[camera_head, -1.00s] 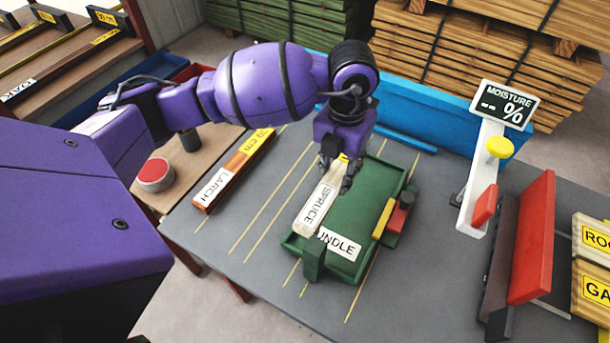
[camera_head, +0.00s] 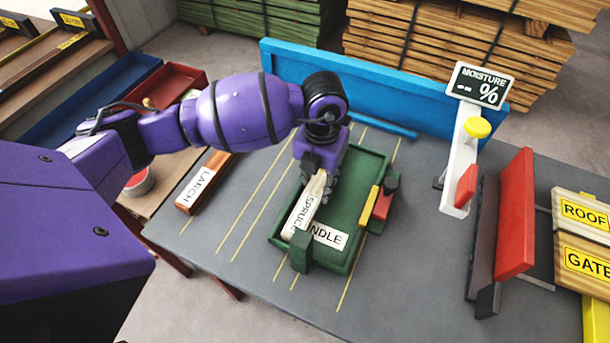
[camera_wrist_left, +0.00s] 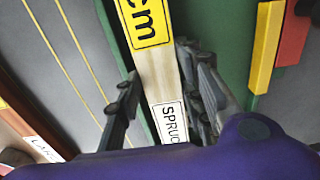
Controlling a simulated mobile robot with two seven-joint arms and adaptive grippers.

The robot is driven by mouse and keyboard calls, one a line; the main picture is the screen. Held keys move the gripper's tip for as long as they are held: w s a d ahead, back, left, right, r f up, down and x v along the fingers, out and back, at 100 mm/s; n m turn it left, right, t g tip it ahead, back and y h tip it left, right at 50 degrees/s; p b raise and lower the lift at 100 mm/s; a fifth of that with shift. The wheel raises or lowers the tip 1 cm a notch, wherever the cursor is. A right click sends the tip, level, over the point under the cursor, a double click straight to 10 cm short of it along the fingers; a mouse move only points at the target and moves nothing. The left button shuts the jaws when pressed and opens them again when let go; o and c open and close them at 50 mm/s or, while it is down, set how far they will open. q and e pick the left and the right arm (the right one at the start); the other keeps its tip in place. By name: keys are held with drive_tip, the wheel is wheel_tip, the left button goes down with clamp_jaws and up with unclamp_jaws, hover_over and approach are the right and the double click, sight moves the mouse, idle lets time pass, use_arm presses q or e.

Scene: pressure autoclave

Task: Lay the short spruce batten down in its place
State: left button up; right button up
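The short spruce batten (camera_head: 300,212) is pale wood with a white SPRUCE label. It lies lengthwise over the left side of the green bundle tray (camera_head: 353,185). I cannot tell whether it rests on the tray floor or hangs slightly above. My left gripper (camera_head: 314,190) is at its far part, fingers pointing down. In the left wrist view the fingers stand on both sides of the batten (camera_wrist_left: 150,72), their tips appearing against its edges. A yellow "cm" label shows there. The batten's near end meets the green post (camera_head: 302,252) at the tray's front. My right gripper is out of view.
A larch batten (camera_head: 196,190) lies left of the tray, with yellow lines on the grey table (camera_head: 225,225) between. A red and yellow block (camera_head: 377,204) sits at the tray's right side. The moisture meter (camera_head: 461,150) and red panel (camera_head: 516,215) stand farther right.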

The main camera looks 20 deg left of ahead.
sight(319, 183)
use_arm(q)
drive_tip(key=o, duration=0.4)
drive_tip(key=shift+c, duration=0.2)
wheel_tip(319, 183, up, 12)
drive_tip(key=shift+r, duration=0.25)
drive_tip(key=shift+f, duration=0.1)
idle(0.4)
